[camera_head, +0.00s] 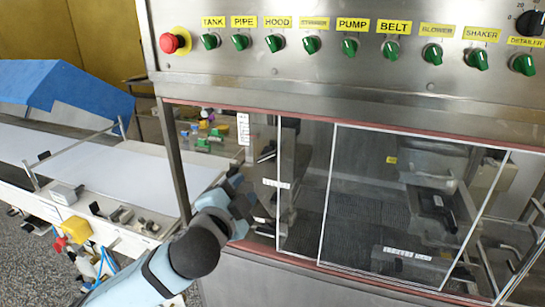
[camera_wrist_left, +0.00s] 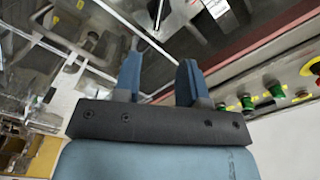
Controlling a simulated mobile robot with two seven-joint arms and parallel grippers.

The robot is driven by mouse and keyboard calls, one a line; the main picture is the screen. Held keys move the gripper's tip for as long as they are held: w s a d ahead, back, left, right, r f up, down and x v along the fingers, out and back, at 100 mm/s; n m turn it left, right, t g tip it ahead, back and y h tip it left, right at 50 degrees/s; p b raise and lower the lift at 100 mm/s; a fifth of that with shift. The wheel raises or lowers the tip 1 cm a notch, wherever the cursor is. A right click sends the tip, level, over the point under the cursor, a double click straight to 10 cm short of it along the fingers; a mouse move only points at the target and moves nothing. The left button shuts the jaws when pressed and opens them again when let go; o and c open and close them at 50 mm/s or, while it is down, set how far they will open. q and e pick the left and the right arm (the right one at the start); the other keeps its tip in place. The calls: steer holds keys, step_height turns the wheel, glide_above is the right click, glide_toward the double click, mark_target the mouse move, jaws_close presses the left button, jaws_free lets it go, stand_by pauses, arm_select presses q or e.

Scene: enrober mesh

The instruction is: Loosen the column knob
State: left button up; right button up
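My left gripper (camera_head: 238,188) reaches up from the lower left to the left end of the machine's glass front. In the left wrist view its two blue fingers (camera_wrist_left: 160,70) stand apart with nothing clearly held between them. A black handle or knob (camera_head: 266,152) shows just right of and above the gripper, beside a metal column (camera_head: 289,170) behind the glass. I cannot tell for sure whether this is the column knob. The gripper covers part of the area below it. My right gripper is in neither view.
The steel control panel (camera_head: 400,80) with green switches and a red stop button (camera_head: 174,41) runs above the glass. A white conveyor belt (camera_head: 130,170) and a blue cover (camera_head: 65,90) are at left. More black handles (camera_head: 437,205) show behind the glass.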

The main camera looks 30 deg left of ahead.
mark_target(266, 158)
arm_select(q)
steer(key=p+x, duration=0.2)
steer(key=x, duration=1)
steer(key=shift+r, duration=0.1)
steer(key=shift+w+a, duration=0.1)
steer(key=shift+w, duration=0.55)
jaws_close()
